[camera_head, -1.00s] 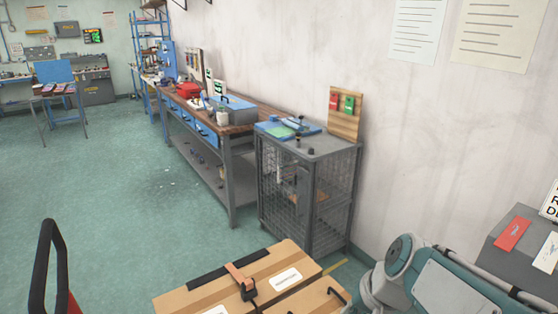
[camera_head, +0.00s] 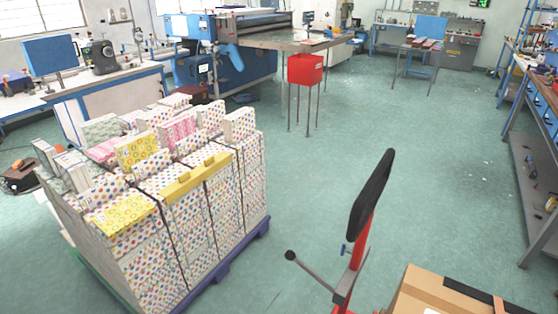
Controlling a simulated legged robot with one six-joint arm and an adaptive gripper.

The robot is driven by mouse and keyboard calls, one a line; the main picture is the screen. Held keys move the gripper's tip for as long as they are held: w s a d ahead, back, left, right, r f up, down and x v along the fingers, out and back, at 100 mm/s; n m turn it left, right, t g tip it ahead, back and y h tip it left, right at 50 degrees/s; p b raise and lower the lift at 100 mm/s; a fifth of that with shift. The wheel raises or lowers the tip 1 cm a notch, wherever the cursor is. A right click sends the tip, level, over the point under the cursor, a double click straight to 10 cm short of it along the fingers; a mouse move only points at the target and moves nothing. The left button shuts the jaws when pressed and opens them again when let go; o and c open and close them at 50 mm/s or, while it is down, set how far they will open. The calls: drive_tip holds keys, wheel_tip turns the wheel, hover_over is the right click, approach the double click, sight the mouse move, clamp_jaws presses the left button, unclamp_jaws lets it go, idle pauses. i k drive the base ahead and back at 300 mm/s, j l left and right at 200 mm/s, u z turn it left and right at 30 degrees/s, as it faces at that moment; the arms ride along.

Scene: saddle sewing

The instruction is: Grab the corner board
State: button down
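A yellow angled strip (camera_head: 197,177), which looks like the corner board, lies along the upper front edge of a stack of patterned packs (camera_head: 185,250). Dark straps run down the stack at the strip. The stack stands on a blue pallet (camera_head: 222,272) at the left. Loose patterned packs, some yellow and pink, lie on top behind the strip. My gripper is not in view.
A red stand with a black padded top (camera_head: 371,195) and a side lever stands right of the stack. A cardboard box (camera_head: 425,292) is at the lower right. Green floor (camera_head: 310,180) is open between the stack and the stand. A red bin (camera_head: 305,69) on legs stands further back.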

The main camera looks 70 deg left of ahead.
sight(187, 180)
drive_tip(key=u, duration=2.8)
drive_tip(key=j, duration=0.25)
drive_tip(key=i+j+u, duration=0.1)
drive_tip(key=j, duration=0.15)
drive_tip(key=i+j, duration=0.25)
drive_tip(key=j, duration=0.15)
drive_tip(key=i+j, duration=0.55)
drive_tip(key=j, duration=0.25)
drive_tip(key=i+l, duration=0.3)
drive_tip(key=i, duration=0.2)
drive_tip(key=i+l, duration=0.35)
drive_tip(key=i, duration=0.15)
drive_tip(key=i+l, duration=0.2)
drive_tip(key=l, duration=0.15)
drive_tip(key=i+l, duration=0.25)
drive_tip(key=i+l+u, duration=0.1)
drive_tip(key=l, duration=0.35)
drive_tip(key=i, duration=0.1)
